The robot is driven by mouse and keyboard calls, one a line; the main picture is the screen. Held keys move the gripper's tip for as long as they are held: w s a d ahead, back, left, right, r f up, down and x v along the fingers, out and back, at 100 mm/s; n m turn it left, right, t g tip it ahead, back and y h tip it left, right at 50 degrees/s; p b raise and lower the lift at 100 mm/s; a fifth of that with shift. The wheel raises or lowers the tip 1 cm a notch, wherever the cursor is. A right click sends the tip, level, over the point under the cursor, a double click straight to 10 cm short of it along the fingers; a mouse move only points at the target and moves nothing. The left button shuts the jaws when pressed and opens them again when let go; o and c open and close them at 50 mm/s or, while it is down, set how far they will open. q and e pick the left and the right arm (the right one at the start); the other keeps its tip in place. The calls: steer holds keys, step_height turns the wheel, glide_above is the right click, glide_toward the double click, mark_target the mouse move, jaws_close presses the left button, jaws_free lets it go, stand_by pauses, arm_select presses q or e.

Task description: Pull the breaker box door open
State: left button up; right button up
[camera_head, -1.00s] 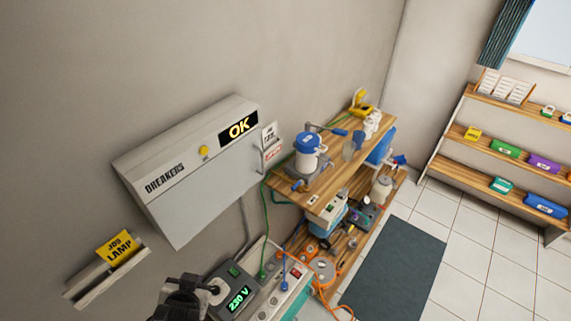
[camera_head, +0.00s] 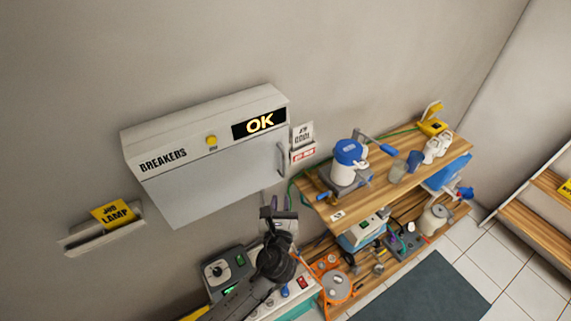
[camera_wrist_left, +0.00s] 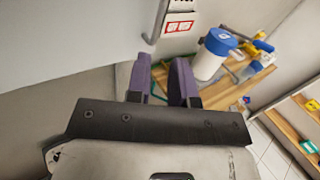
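The breaker box (camera_head: 210,135) hangs on the wall, with a sign reading OK and a yellow button on its upper face. Its grey door (camera_head: 215,185) looks closed. A vertical bar handle (camera_head: 282,160) sits at the door's right edge; it also shows in the left wrist view (camera_wrist_left: 158,24). My left gripper (camera_head: 280,204) is just below the handle and apart from it. In the left wrist view its two purple fingers (camera_wrist_left: 161,72) stand open with nothing between them. My right gripper is not in view.
A wooden shelf unit (camera_head: 400,185) with a blue-lidded container (camera_head: 348,158) and tools stands to the right. A card holder (camera_head: 302,145) is beside the handle. A bench with a grey meter unit (camera_head: 228,270) lies below. A job-lamp tray (camera_head: 105,230) is at left.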

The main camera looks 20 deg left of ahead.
mark_target(284, 166)
arm_select(q)
steer(key=shift+m, duration=0.3)
steer(key=x, duration=1.4)
jaws_close()
